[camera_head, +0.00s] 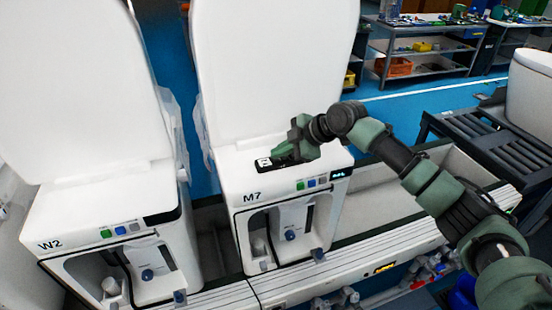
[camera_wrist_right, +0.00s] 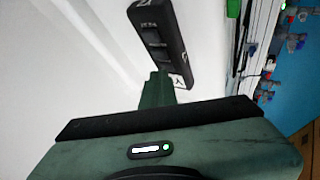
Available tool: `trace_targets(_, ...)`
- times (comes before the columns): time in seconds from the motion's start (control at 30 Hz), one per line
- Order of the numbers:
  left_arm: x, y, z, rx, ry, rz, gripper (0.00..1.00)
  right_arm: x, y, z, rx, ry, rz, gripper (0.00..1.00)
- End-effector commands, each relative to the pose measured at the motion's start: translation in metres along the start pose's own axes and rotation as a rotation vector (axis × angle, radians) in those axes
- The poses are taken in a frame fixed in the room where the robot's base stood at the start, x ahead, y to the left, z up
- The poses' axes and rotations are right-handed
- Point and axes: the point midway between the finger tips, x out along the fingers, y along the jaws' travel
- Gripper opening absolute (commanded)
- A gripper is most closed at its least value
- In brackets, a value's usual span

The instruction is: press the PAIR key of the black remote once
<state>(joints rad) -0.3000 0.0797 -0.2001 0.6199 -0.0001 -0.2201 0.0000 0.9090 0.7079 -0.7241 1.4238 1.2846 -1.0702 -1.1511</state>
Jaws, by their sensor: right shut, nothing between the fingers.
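The black remote (camera_head: 264,166) lies on the white top of the toilet unit marked M7 (camera_head: 228,172). It also shows in the right wrist view (camera_wrist_right: 158,42), with several dark keys and small labels too blurred to read surely. A white patch with a black mark sits at its near end. My right gripper (camera_head: 278,155) is shut and empty, over the right part of the remote. In the wrist view its green fingertips (camera_wrist_right: 158,78) are beside the remote's near end; I cannot tell whether they touch it. The left gripper is not in view.
The raised white lid (camera_head: 270,65) stands behind the remote. M7's front edge carries green, blue and grey buttons and a small display (camera_head: 340,173). A second unit, W2 (camera_head: 70,220), stands to the left. A roller conveyor (camera_head: 490,135) lies to the right.

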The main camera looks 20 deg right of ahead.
Motion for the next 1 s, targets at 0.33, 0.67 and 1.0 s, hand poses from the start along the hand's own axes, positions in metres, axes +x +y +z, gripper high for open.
trace_targets(0.33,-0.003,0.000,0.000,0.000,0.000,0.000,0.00,-0.001,0.001,-0.001,0.000,-0.001,-0.002,0.00)
trace_targets(0.67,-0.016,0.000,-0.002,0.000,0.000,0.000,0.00,-0.012,0.008,-0.009,0.000,-0.001,-0.002,0.00)
trace_targets(1.0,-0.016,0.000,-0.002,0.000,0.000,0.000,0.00,-0.013,0.009,-0.009,0.000,0.000,-0.001,0.00)
